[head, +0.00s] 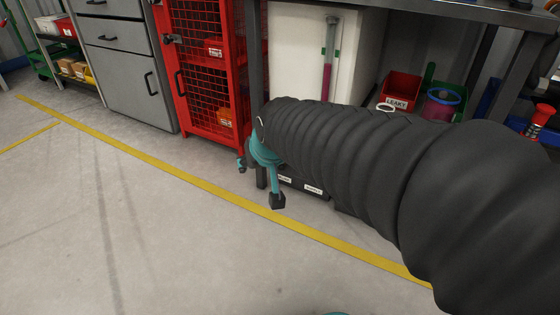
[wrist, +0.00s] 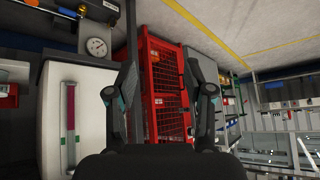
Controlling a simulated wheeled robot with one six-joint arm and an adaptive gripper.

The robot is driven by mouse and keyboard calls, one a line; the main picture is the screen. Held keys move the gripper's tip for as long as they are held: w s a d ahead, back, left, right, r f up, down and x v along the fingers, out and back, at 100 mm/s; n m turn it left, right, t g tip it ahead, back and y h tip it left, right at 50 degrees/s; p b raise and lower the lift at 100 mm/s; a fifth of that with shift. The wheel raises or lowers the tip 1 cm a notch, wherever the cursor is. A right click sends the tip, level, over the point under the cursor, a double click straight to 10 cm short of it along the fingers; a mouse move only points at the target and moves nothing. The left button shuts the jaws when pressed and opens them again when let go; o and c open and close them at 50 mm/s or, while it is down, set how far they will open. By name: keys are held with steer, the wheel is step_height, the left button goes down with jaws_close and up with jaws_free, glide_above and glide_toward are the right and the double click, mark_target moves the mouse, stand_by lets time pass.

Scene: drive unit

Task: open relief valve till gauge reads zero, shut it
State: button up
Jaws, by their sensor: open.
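A round white-faced gauge (wrist: 96,46) with a dark rim shows in the upper left of the wrist view, above a white cabinet. Its needle is too small to read. I cannot make out the relief valve in either view. My gripper (wrist: 160,80) is open and empty in the wrist view, with its two dark fingers apart in front of the red mesh cage. The gauge lies to the left of the fingers, well apart from them. In the head view my gripper (head: 260,182) is partly hidden behind my dark arm, which covers much of the right side.
A red mesh cage (head: 205,75) stands left of a white cabinet (head: 290,50) with a magenta-filled tube (head: 328,65). A workbench edge (head: 450,10) runs above. A red bin (head: 400,90) labelled LEAKY sits at right. The floor (head: 90,215) at left is clear.

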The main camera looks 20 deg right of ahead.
mark_target(281, 168)
steer(key=w+d+f+m+t+h, duration=0.1)
steer(key=w+d+f, duration=0.15)
steer(key=w, duration=0.85)
steer(key=w+d+f+m+t, duration=0.1)
steer(key=w+d+f+t, duration=0.15)
steer(key=w, duration=0.75)
steer(key=w+d+f+m+t+h+p, duration=0.15)
steer(key=w+d+f, duration=0.25)
steer(key=w+f, duration=0.7)
steer(key=w+d+f+m+t+h, duration=0.1)
steer(key=w+d+f, duration=0.2)
steer(key=f, duration=0.4)
steer(key=w+d+f+m+t+h, duration=0.1)
steer(key=w+d+f+h, duration=0.15)
steer(key=f, duration=0.35)
steer(key=s+d+f+m+t+h+p, duration=0.1)
steer(key=s+d+f, duration=0.1)
steer(key=f, duration=0.6)
steer(key=s+d+f+m+h, duration=0.1)
steer(key=s+d+f, duration=0.2)
steer(key=f, duration=0.4)
steer(key=shift+n, duration=0.25)
steer(key=b+x, duration=0.1)
steer(key=x, duration=0.8)
steer(key=b+x, duration=0.1)
steer(key=x, duration=0.4)
steer(key=shift+w+a+b, duration=0.1)
steer(key=shift+a+b, duration=0.2)
steer(key=shift+c, duration=0.2)
